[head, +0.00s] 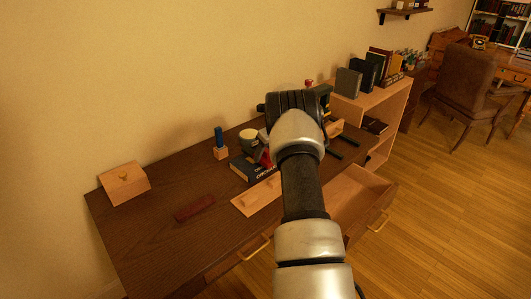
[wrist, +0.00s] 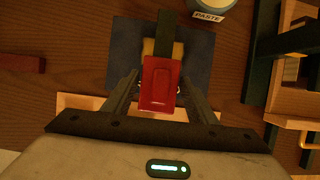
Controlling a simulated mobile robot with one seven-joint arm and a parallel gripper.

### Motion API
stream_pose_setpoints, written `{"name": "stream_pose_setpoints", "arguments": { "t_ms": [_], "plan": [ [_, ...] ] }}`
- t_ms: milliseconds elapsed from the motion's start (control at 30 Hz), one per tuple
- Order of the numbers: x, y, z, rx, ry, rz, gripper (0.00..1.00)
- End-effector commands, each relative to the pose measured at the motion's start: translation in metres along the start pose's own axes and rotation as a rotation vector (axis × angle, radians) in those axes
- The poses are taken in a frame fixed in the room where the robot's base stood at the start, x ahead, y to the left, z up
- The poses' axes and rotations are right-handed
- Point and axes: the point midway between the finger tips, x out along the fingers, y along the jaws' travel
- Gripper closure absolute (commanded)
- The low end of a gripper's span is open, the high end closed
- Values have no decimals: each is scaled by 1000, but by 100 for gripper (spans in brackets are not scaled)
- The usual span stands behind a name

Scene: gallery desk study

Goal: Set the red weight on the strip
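The red weight (wrist: 160,85) is a red block with a raised panel. In the wrist view it sits between the two fingers of my gripper (wrist: 160,88), which appear shut on its sides. A dark narrow strip (wrist: 166,34) runs away from the far end of the weight, over a yellowish piece (wrist: 149,47) and the dark blue book (wrist: 118,45). I cannot tell whether weight and strip touch. In the head view my arm hides most of my gripper; some red of the weight (head: 264,158) shows left of it, above the book (head: 240,170).
A paste pot (head: 248,138) stands behind the book. A pale wooden board (head: 243,205) lies in front, and a dark red bar (head: 195,208) lies left. An open drawer (head: 355,195) is at right.

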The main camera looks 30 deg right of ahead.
Motion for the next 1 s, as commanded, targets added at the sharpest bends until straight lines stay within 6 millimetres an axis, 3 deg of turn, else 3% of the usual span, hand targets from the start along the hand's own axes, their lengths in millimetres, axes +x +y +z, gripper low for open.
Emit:
{"name": "stream_pose_setpoints", "arguments": {
  "t_ms": [67,467,1000],
  "plan": [
    [0,0,0,0,0,0,35],
    [-9,0,2,0,-1,-1,35],
    [-111,0,2,0,-1,-1,35]
  ]
}}
